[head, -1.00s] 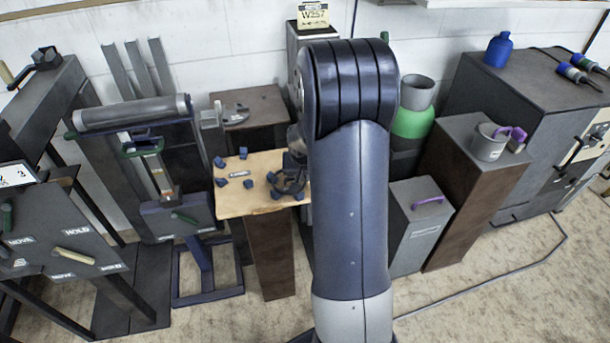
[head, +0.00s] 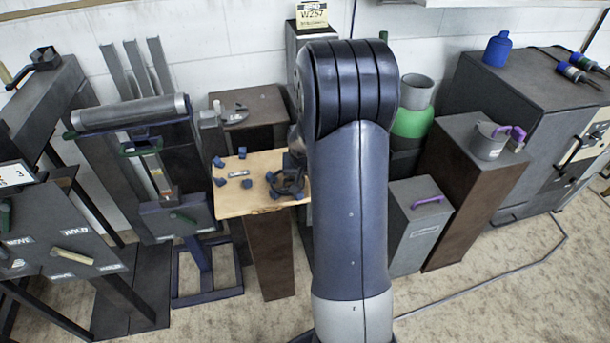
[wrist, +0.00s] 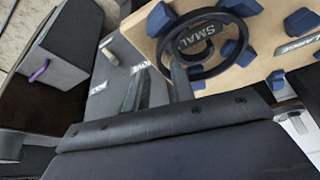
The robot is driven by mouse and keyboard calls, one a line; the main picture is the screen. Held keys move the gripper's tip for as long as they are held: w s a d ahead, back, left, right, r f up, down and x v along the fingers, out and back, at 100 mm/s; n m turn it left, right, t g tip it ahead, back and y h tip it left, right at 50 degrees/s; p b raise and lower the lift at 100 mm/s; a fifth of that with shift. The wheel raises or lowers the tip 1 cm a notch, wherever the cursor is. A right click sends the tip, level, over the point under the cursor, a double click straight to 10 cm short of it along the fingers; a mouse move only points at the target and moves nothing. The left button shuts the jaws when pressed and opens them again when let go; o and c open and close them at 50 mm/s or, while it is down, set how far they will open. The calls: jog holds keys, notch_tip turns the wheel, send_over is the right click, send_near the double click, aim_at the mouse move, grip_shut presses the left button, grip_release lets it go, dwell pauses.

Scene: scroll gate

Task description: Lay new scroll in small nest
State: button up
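A dark ring (wrist: 195,42), which may be the new scroll, shows in the wrist view over the tan board (wrist: 285,10). The word SMALL shows inside its opening, with blue blocks (wrist: 236,50) around it. In the head view, a dark round shape (head: 290,183) sits among blue blocks at the right end of the board, partly behind my arm. I cannot tell whether the ring rests flat or is held just above. My gripper (wrist: 182,82) reaches the ring's near edge with a dark finger; its other finger is not clear, so its opening cannot be told.
More blue blocks (head: 220,162) stand on the board's left half. A curved grey piece (head: 236,115) lies on the brown pedestal behind. A grey roll (head: 130,112) on a stand is at left. A box with a purple handle (head: 428,201) stands right of my arm.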

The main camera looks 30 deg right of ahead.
jog(key=v, duration=1)
jog(key=shift+s+r+p, duration=0.2)
jog(key=shift+r+p, duration=0.15)
jog(key=shift+p, duration=0.05)
jog(key=x, duration=1)
jog(key=shift+w+a+f+b, duration=0.1)
jog(key=shift+w+f+b, duration=0.2)
jog(key=shift+b, duration=0.1)
jog(key=shift+r, duration=0.1)
jog(key=shift+r, duration=0.1)
